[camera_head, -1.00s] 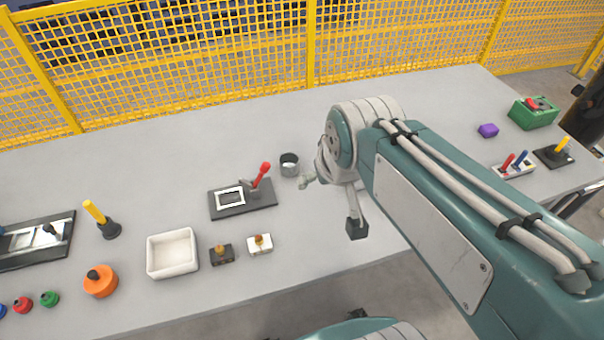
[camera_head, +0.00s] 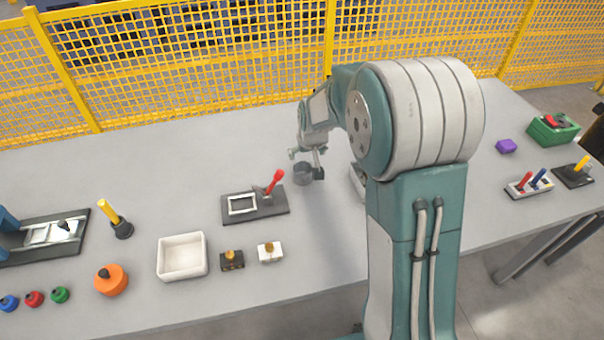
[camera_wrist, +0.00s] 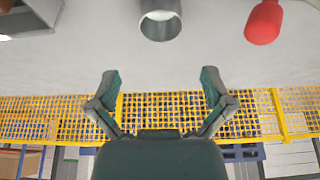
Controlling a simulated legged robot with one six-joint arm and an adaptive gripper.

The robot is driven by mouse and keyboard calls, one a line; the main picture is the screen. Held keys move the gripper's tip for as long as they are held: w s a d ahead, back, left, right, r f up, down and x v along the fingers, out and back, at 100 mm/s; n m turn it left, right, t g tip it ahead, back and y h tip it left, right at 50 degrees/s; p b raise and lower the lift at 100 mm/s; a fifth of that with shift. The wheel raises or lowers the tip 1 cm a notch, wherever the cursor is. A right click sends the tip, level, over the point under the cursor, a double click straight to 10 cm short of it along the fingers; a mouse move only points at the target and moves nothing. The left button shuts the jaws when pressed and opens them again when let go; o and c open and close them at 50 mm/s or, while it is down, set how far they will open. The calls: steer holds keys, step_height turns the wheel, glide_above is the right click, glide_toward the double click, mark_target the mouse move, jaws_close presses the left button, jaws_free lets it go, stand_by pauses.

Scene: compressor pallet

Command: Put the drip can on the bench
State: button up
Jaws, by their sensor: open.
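A grey metal can (camera_head: 303,176), which I take to be the drip can, stands upright on the grey bench (camera_head: 330,260), right of a red lever. In the wrist view the can (camera_wrist: 160,25) shows at the top centre with a pale inside; its upper part is cut off. My gripper (camera_head: 306,161) is at the can in the head view, its fingers partly covering the can's upper edge. In the wrist view the gripper (camera_wrist: 161,88) has its two fingers wide apart, with nothing between them. The can lies beyond the fingertips there, apart from them.
The red lever (camera_head: 273,183) rises close left of the can; its red knob (camera_wrist: 264,22) shows in the wrist view. A pale object (camera_head: 357,182) is right of the can, partly hidden by my arm. A white tray (camera_head: 182,257) stands front left. Yellow mesh fence (camera_head: 200,70) runs behind.

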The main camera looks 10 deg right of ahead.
glide_toward(302, 171)
steer(key=shift+s+a+f, duration=0.15)
steer(key=shift+f, duration=0.6)
steer(key=shift+x, duration=2.7)
steer(key=shift+s+a, duration=0.1)
steer(key=shift+s, duration=0.1)
steer(key=c, duration=1)
